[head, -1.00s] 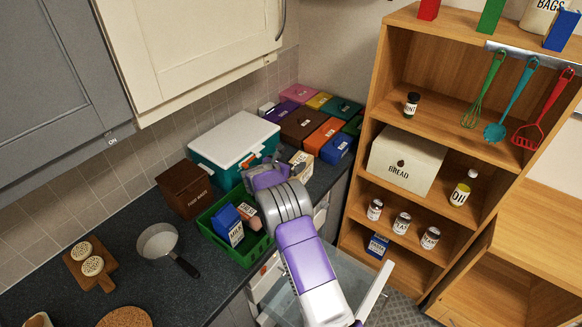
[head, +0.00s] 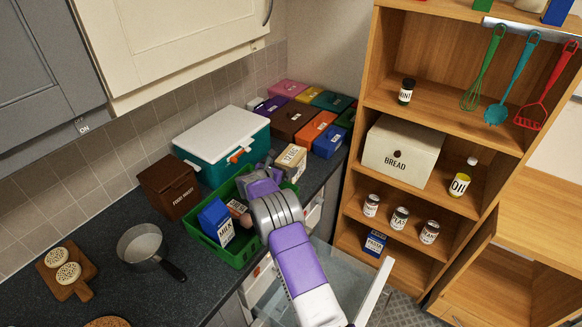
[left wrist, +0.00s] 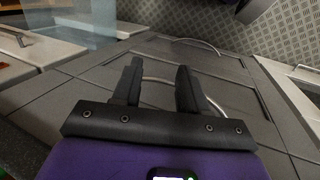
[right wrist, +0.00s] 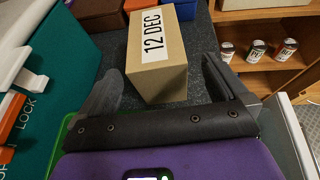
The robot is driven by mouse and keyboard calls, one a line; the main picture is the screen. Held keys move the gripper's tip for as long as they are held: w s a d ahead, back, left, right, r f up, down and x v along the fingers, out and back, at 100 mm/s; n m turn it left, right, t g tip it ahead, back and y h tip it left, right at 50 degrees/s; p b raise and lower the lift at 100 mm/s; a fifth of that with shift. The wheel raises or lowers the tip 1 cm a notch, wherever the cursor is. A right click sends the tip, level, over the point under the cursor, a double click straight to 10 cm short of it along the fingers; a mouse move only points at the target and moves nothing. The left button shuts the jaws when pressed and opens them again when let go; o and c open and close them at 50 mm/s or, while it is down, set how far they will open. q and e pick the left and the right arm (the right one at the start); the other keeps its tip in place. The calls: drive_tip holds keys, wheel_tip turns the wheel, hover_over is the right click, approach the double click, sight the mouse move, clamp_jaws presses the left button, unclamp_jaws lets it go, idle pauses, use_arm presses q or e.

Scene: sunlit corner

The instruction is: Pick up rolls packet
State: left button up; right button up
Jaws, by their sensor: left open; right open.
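A tan box (head: 291,158) stands on the dark counter behind the green basket. In the right wrist view the tan box (right wrist: 157,60) shows a white label reading "12 DEC"; no word "rolls" is readable on it. My right gripper (right wrist: 163,72) is open and empty, with the box's near end ahead of and between its fingers, no contact visible. In the head view my right gripper (head: 272,168) is just left of the box, partly hidden by its own wrist. My left gripper (left wrist: 160,70) is open and empty above grey cabinet fronts; the head view does not show it.
The green basket (head: 205,238) holds a blue milk carton (head: 216,222) and a small brownish item (head: 239,212). A teal cooler (head: 205,165) with white lid stands behind it. Coloured boxes line the back corner. A shelf unit (head: 365,100) stands right; an open drawer lies below my right arm.

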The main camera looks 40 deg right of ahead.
sight(283, 166)
drive_tip(key=x, duration=0.3)
drive_tip(key=shift+w+f, duration=0.3)
drive_tip(key=shift+f, duration=0.05)
drive_tip(key=shift+x, duration=0.85)
drive_tip(key=shift+r, duration=0.1)
drive_tip(key=c, duration=1.1)
